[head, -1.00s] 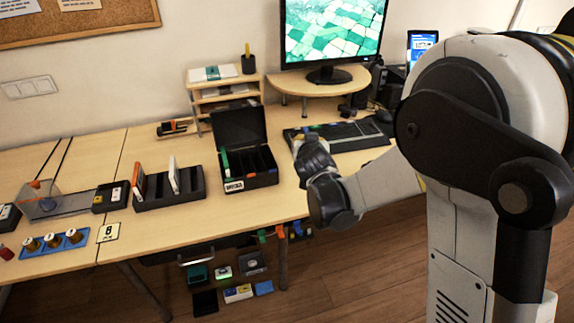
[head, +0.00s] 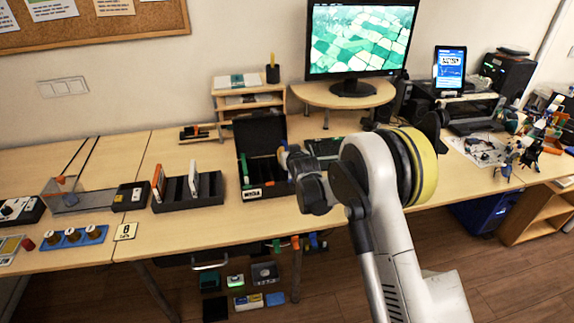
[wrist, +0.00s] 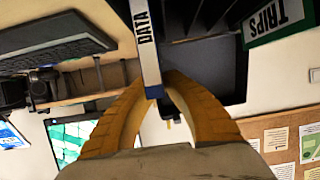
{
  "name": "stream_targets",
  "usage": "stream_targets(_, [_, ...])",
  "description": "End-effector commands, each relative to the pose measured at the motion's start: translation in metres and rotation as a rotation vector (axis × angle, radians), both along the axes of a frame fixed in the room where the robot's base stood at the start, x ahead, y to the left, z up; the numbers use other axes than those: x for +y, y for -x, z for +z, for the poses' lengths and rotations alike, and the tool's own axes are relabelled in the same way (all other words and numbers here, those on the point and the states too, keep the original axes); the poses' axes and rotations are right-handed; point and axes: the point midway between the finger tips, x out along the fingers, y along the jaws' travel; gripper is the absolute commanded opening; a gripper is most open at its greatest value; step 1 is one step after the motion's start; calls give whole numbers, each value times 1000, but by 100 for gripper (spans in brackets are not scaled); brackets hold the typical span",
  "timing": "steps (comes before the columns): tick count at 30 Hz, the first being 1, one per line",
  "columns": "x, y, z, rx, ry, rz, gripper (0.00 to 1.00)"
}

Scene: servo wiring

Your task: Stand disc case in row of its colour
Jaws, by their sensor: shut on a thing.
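My gripper (wrist: 157,88) is shut on a disc case (wrist: 144,45) with a white spine lettered DATA and blue edges, in the wrist view. A green-edged case (wrist: 276,18) lettered TRIPS is at the box's right side. In the head view my gripper (head: 284,157) is at the right side of the open-lidded box (head: 258,133), and a green case (head: 245,170) stands in its left part.
A black rack (head: 208,190) with an orange case (head: 158,180) and a white case (head: 193,178) stands left of the box. A keyboard (head: 325,147) and monitor (head: 360,40) are behind and right. Bare table lies in front of the rack.

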Motion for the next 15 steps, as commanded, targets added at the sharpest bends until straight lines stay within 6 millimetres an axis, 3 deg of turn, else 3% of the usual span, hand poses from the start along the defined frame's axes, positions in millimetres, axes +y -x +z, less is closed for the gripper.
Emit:
stream_targets(7, [0,0,-35,0,0,-1,0])
stream_targets(15, [0,0,-36,0,0,-1,0])
